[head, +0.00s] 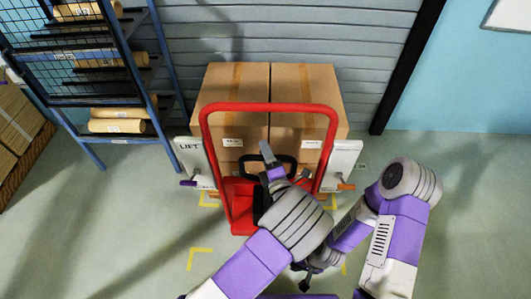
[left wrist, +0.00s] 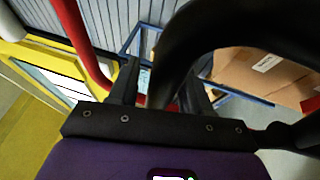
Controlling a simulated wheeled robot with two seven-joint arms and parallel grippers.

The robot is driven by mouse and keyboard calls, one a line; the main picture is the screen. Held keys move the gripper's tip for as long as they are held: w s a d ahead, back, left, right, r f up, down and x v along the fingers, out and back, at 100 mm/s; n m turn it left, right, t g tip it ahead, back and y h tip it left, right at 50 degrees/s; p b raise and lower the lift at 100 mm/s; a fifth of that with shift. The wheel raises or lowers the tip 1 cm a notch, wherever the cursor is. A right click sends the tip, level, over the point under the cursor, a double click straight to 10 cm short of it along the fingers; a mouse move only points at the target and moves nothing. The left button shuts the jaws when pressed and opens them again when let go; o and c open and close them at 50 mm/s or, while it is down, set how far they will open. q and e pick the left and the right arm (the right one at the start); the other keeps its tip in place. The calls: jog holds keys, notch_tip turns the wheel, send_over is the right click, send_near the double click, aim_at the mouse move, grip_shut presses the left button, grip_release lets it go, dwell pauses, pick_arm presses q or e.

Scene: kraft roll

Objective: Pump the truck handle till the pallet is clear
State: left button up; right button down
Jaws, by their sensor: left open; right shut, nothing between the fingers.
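A red pallet truck (head: 233,205) with a tall red hoop frame stands before large cardboard boxes (head: 235,88). Its black looped handle (head: 245,160) sits inside the hoop. My left gripper (head: 268,158) is at the handle, open; in the left wrist view its fingers (left wrist: 160,92) stand apart, with the black handle (left wrist: 182,52) passing between or just in front of them. Contact cannot be told. My right gripper (head: 307,275) is shut and empty, low near the floor. The pallet under the boxes is mostly hidden, so any floor gap cannot be seen.
White panels flank the boxes: a left one marked LIFT (head: 190,152) with a purple grip (head: 187,183), and a right one (head: 343,158) with an orange grip (head: 346,186). A blue rack (head: 140,75) holds brown rolls at left. Floor at right is clear.

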pick_arm(q)
grip_shut()
dwell(0.4)
